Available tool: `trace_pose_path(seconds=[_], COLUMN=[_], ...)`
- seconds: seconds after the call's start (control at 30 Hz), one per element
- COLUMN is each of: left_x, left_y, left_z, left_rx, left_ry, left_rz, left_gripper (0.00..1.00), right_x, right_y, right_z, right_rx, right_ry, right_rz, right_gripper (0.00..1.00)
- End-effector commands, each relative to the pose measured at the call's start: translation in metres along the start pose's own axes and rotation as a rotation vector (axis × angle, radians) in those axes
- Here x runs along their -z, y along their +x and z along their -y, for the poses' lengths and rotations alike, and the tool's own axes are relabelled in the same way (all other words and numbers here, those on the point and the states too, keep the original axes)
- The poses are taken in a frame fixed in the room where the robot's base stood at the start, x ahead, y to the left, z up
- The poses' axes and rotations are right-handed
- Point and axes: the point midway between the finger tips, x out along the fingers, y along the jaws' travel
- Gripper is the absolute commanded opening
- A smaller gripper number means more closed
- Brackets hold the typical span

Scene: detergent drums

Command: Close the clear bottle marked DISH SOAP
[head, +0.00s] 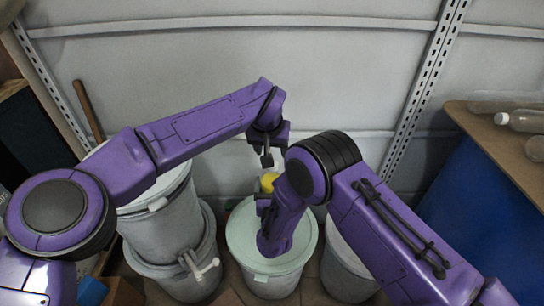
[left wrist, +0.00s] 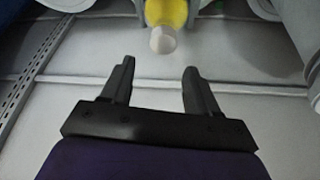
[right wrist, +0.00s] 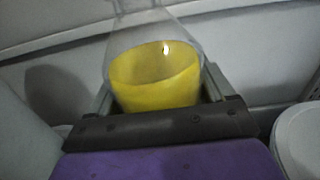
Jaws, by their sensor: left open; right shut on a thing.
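A clear bottle with yellow contents (right wrist: 155,80) is between the fingers of my right gripper (right wrist: 158,90), which is shut on it. In the head view only a small yellow part of the bottle (head: 269,181) shows beside my right wrist. The left wrist view shows its yellow body and a pale round end (left wrist: 163,40) pointing toward my left gripper. I cannot tell whether that end is a cap or the bare neck. No marking is readable. My left gripper (left wrist: 160,70) is open and empty, just above the bottle and apart from it. It also shows in the head view (head: 266,157).
A pale lidded drum (head: 240,235) stands below the grippers, with stacked drums (head: 150,235) on the left and another drum (head: 345,270) on the right. Clear bottles (head: 525,121) lie on a wooden board (head: 485,128) above a blue drum (head: 475,200). A wall is behind.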

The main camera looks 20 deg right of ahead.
Motion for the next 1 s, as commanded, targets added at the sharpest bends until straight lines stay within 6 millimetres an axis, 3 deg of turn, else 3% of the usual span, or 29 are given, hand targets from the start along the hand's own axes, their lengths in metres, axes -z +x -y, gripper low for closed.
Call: trace_pose_path(seconds=[0.17,0.27,0.63,0.77,1.0], left_x=[0.0,0.0,0.0,0.001,0.001], left_y=[0.0,0.0,-0.006,-0.028,-0.085], left_z=[0.0,0.0,0.001,0.001,0.0], left_rx=[0.0,0.0,0.0,0.0,0.001], left_ry=[0.0,0.0,-0.001,0.0,0.001], left_rz=[0.001,0.001,0.0,-0.002,-0.002], left_gripper=[0.6,0.89,0.9,0.9,0.9], right_x=[0.0,0.0,0.0,0.0,0.0], right_y=[0.0,0.0,0.0,0.0,0.0], right_z=[0.0,0.0,0.0,0.0,0.0], right_rx=[0.0,0.0,0.0,0.0,0.0], right_ry=[0.001,0.001,0.001,0.0,0.0], right_rz=[0.001,0.001,0.001,0.001,0.001], right_gripper=[0.0,0.0,0.0,0.0,0.0])
